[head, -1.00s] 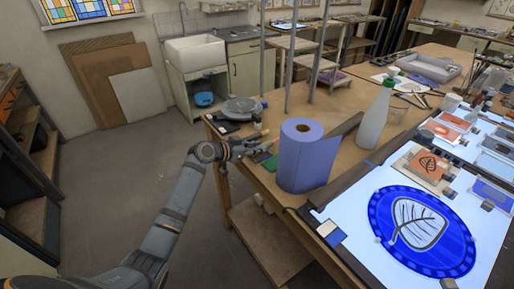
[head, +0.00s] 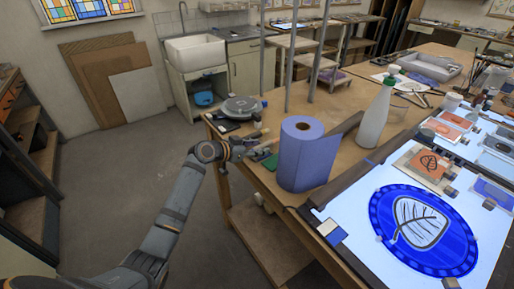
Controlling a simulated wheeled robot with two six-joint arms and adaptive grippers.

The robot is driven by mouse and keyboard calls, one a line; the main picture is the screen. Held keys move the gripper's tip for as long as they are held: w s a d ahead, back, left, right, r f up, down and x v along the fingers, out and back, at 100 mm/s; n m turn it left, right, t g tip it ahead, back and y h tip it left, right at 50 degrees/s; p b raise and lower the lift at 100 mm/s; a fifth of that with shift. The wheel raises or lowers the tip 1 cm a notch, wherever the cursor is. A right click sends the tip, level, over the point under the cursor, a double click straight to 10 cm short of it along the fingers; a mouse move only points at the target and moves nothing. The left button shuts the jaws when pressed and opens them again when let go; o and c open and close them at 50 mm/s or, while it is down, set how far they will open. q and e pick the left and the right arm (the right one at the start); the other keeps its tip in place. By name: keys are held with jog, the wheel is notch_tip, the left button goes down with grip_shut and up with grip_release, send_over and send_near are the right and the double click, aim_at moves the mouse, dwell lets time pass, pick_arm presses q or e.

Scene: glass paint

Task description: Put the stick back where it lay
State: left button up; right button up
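My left gripper (head: 264,143) is at the near left edge of the wooden table (head: 345,95), just left of the blue paper roll (head: 309,155). Its two fingers look spread apart, with nothing clearly seen between them. I cannot make out the stick with certainty in the head view; it may be too thin to see or hidden. My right gripper is not in view.
A green flat item (head: 271,162) lies beside the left gripper. A round grey device (head: 242,106) sits at the table's far left corner. The light table (head: 356,238) with the blue leaf glass is at right.

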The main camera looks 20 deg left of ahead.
pick_arm(q)
jog(key=v, duration=1.2)
jog(key=a+f+n+y, duration=0.25)
jog(key=a+f, duration=0.25)
jog(key=f, duration=0.5)
jog(key=a+f+n+y, duration=0.25)
jog(key=a+f, duration=0.25)
jog(key=f, duration=0.4)
jog(key=s+a+f+n+g+y, duration=0.1)
jog(key=s+a+f+g, duration=0.1)
jog(key=s+f, duration=0.6)
jog(key=s+a+f+n+g+y, duration=0.15)
jog(key=s+f, duration=0.25)
jog(key=f, duration=0.8)
jog(key=s+d+f+g+y, duration=0.2)
jog(key=s+d+f+g, duration=0.15)
jog(key=s+f, duration=1.2)
jog(key=s+d+f+g, duration=0.1)
jog(key=s+d, duration=0.3)
jog(key=s, duration=0.6)
jog(key=s+d+f+g, duration=0.2)
jog(key=s+d+f, duration=0.2)
jog(key=s, duration=0.6)
jog(key=shift+s+f+m+h, duration=0.15)
jog(key=shift+s+m+h, duration=0.1)
jog(key=shift+m+h, duration=0.2)
